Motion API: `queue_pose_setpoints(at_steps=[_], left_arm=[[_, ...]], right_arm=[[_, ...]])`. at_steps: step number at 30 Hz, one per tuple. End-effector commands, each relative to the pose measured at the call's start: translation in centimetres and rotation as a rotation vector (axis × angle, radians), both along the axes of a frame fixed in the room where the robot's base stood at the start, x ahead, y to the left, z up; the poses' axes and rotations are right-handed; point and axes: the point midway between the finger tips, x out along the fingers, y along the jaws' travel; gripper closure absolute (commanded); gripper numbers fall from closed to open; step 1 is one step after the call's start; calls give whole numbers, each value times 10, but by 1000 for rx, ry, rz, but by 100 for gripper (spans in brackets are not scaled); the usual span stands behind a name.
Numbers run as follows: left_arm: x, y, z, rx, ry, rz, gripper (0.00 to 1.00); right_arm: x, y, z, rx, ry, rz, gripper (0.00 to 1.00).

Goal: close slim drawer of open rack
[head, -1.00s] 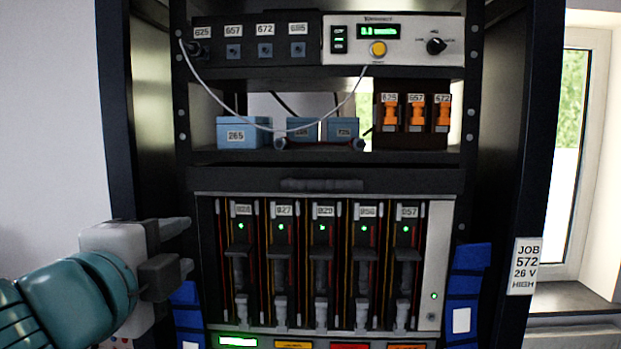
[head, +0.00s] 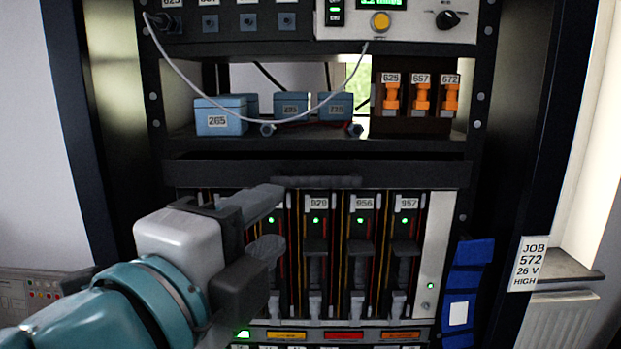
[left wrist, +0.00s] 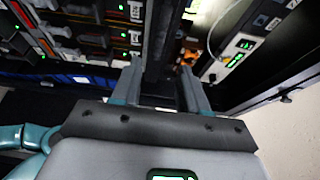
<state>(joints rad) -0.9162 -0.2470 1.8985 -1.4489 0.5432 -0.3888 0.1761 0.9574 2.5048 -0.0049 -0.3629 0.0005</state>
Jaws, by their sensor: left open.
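The open rack (head: 155,215) stands in front of me with dark posts. Its slim drawer (head: 420,174) is a wide, thin black front below the lower shelf, with a dark bar handle (head: 325,182) along its middle. A dark gap shows above the front, which looks pulled out a little towards me. My left gripper (head: 271,220) is open and empty, in front of the left card modules, just below the drawer handle's left end. I cannot tell if the upper finger touches the drawer. The left wrist view shows its two fingers apart (left wrist: 161,68). My right gripper is not in view.
Below the drawer are several card modules (head: 360,250) with green lights. Blue boxes (head: 220,117) and orange plugs (head: 421,95) stand on the shelf above. A white cable (head: 190,80) hangs across it. Blue pouches (head: 462,285) hang at the right post.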

Motion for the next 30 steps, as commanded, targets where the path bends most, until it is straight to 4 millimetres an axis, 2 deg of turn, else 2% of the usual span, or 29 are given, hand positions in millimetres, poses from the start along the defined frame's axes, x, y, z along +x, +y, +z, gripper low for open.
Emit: queue_pose_setpoints(at_steps=[1,6,13,18,27,29,30], left_arm=[[14,-4,1,3,4,5,56],[53,-19,1,2,3,3,56],[93,-35,0,1,3,2,56],[106,-40,0,-1,0,2,56],[108,-41,0,-1,0,1,56],[108,-41,0,-1,0,1,76],[108,-41,0,-1,0,1,89]], right_arm=[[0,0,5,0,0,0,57],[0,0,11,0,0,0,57],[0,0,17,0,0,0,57],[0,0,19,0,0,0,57],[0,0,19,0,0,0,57],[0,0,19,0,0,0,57],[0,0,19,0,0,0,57]])
